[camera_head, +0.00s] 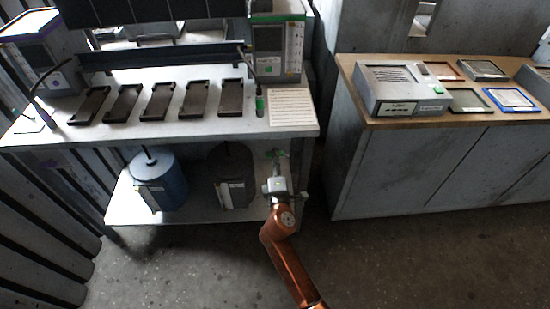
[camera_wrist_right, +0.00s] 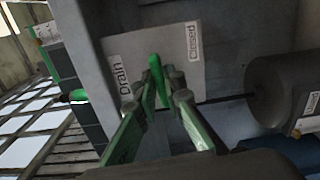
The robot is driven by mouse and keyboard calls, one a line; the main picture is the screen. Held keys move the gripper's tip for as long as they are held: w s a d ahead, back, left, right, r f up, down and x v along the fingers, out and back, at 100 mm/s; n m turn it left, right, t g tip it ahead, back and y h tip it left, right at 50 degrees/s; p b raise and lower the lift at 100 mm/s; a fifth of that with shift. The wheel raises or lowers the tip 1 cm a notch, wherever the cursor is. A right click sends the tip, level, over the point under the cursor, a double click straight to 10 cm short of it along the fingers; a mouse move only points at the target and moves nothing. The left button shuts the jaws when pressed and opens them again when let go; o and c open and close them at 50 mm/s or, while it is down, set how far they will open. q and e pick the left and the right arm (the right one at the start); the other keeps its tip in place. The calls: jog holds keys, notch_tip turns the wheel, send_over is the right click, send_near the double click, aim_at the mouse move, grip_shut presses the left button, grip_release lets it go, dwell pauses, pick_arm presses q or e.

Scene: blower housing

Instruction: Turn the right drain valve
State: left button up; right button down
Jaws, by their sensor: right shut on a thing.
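The right drain valve shows as a green handle (camera_wrist_right: 157,72) in the right wrist view, in front of a grey plate (camera_wrist_right: 190,45) with the labels "Drain" and "Closed". The handle sticks up between the two labels. My right gripper (camera_wrist_right: 156,102) is shut on the handle, with one finger on each side. In the head view my right gripper (camera_head: 277,168) reaches under the right end of the workbench (camera_head: 200,130), with a bit of green at its tip. The fingers hide the handle's lower part. My left gripper is not in view.
A dark canister (camera_head: 233,170) and a blue canister (camera_head: 157,180) stand on the lower shelf (camera_head: 120,205), left of my right gripper. Several dark trays (camera_head: 160,99) lie on the bench top. A wood-topped cabinet (camera_head: 400,160) stands to the right, across a narrow gap.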

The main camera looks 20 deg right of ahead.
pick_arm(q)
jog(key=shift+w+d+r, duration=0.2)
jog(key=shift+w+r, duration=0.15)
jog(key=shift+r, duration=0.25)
pick_arm(e)
jog(key=shift+f+m, duration=0.1)
jog(key=shift+m, duration=0.5)
jog(key=c, duration=2)
grip_release()
jog(key=v, duration=0.7)
jog(key=shift+s+a, duration=0.15)
jog(key=shift+s, duration=0.1)
